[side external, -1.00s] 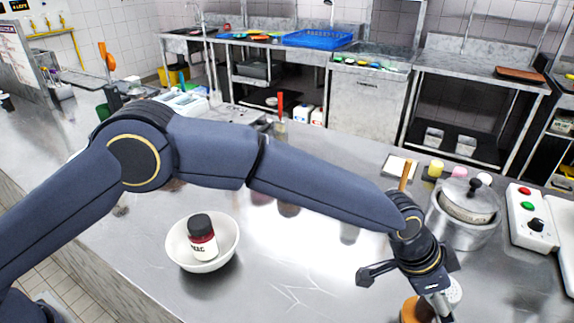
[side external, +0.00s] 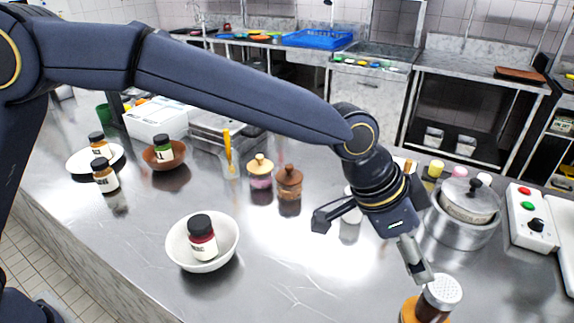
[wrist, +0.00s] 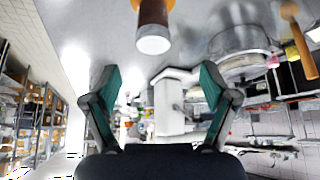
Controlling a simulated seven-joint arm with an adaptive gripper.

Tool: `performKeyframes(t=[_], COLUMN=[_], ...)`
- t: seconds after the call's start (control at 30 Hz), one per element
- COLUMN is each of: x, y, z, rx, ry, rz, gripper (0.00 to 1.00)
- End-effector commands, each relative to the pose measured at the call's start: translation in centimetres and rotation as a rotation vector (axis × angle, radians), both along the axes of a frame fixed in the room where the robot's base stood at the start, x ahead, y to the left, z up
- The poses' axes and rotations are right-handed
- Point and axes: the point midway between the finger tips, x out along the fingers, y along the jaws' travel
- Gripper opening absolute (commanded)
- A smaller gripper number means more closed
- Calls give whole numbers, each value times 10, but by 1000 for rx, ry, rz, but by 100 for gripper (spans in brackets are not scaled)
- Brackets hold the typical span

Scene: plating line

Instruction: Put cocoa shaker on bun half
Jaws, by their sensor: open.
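The cocoa shaker (side external: 436,300), with a pale perforated lid and brown body, is upright at the bottom right of the side view. An orange-brown round thing, seemingly the bun half (side external: 408,312), shows at its base; the picture edge cuts off the contact. In the wrist view the shaker (wrist: 153,30) is at top centre, its base against an orange edge (wrist: 170,4). It seems to stand on the bun half. My gripper (side external: 372,246) is open and empty, clear of the shaker; its spread fingers (wrist: 161,78) also show in the wrist view.
A white bowl (side external: 175,248) holds a dark-lidded jar (side external: 202,240). A metal pot (side external: 462,225) and a button box (side external: 533,218) stand to the right. Two lidded pots (side external: 261,172) (side external: 289,184) stand mid-counter. More jars are at the left. The front middle counter is clear.

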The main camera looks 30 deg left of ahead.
Motion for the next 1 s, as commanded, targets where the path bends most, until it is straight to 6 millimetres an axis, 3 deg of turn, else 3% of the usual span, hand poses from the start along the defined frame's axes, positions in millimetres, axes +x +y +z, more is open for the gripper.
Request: performKeyframes(t=[0.13,0.27,0.3,0.4,0.5,0.6,0.7,0.83,1.0], x=[12,-4,-16,-56,-102,-143,-171,-187,-189], y=[89,207,241,320,378,414,433,442,442], z=[47,85,93,102,97,85,73,64,62], rx=[34,71,78,86,77,60,45,34,34], ry=[-23,-26,-24,-8,14,37,55,67,70], rz=[153,378,451,640,812,945,1033,1083,1088], gripper=[85,85,85,85,85,85,85,85,85])
